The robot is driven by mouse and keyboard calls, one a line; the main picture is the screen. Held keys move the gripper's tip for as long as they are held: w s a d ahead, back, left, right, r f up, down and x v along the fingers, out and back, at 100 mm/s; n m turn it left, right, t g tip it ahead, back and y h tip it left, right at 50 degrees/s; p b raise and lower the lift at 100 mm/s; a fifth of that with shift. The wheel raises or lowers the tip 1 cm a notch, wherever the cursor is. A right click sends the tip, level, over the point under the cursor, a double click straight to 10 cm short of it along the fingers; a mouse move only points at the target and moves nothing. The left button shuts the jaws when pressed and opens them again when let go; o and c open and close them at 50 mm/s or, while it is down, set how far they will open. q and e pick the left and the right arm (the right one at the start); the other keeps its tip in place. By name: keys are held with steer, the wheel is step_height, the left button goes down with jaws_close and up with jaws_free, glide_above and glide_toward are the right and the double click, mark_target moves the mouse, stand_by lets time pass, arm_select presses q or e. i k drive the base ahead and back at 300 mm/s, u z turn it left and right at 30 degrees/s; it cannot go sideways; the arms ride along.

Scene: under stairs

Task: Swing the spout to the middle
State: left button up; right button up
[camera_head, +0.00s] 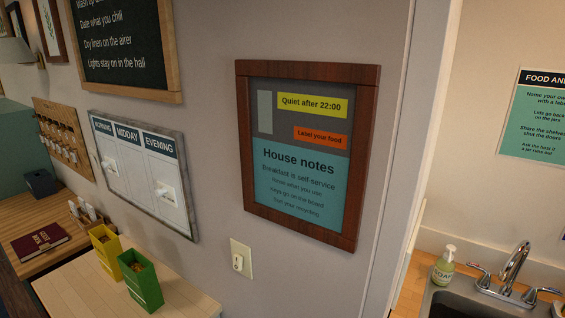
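A chrome tap with a curved spout (515,262) stands at the back of a dark sink basin (460,305) in the lower right corner. The spout rises from the tap's base and arches at the top, leaning to the right in the picture. Where its outlet points is hard to tell at this size. A lever handle stands on each side of it, the left one (478,270) and the right one (546,292). The front of the basin is cut off by the picture's bottom edge. Neither of my grippers is in view.
A green soap bottle (444,266) stands left of the tap on the wooden counter (411,284). A wall end (405,150) separates the sink area from a wall with a notice board (308,232). Yellow (107,256) and green (143,284) boxes stand on a wooden top at lower left.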

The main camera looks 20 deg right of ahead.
mark_target(519, 255)
steer(key=z, duration=0.8)
steer(key=i, duration=0.8)
steer(key=z, duration=0.8)
